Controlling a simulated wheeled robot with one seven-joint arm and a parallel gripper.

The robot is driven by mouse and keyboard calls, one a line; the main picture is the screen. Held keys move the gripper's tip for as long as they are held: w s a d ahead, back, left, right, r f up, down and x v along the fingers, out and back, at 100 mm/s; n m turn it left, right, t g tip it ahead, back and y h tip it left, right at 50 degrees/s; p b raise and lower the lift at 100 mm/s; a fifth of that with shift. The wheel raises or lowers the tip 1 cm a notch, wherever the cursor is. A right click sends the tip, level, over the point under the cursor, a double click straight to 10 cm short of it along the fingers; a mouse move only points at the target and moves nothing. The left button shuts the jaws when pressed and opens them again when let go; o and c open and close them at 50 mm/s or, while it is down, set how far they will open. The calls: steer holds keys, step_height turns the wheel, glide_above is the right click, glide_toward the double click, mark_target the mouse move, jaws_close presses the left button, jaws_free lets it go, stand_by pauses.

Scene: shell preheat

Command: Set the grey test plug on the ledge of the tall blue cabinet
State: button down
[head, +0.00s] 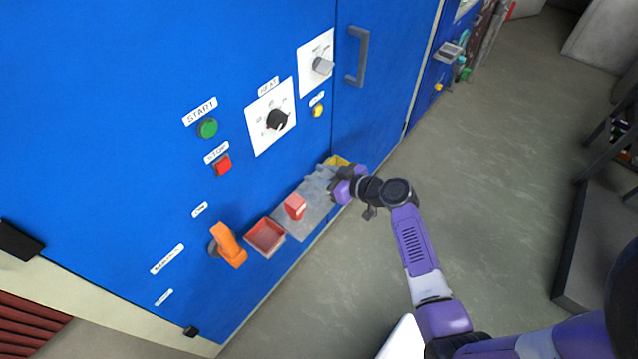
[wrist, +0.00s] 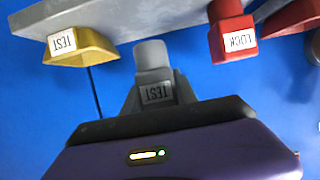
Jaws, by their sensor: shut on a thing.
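The tall blue cabinet (head: 120,90) fills the left and middle of the head view. Its grey ledge (head: 318,213) sticks out low on its face and crosses the top of the wrist view (wrist: 130,18). My gripper (head: 330,183) is at the ledge's right end in the head view. In the wrist view my gripper (wrist: 155,100) is shut on the grey test plug (wrist: 153,57), whose TEST label shows upside down. The plug's tip appears close to the ledge's edge; I cannot tell whether they touch. The plug is hard to make out in the head view.
A red LOCK block (head: 295,207) stands on the ledge, also in the wrist view (wrist: 233,40). A yellow TEST holder (wrist: 80,45) is at the ledge's other end. A red tray (head: 265,236) and an orange handle (head: 229,246) are further left. The floor (head: 490,130) alongside is clear.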

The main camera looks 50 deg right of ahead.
steer(key=shift+f+b, duration=0.3)
steer(key=shift+f, duration=1.6)
steer(key=shift+f+b, duration=0.25)
steer(key=shift+b, duration=0.05)
steer(key=c, duration=1)
jaws_free()
steer(key=shift+r, duration=0.1)
steer(key=shift+o, duration=0.2)
steer(key=shift+r, duration=0.1)
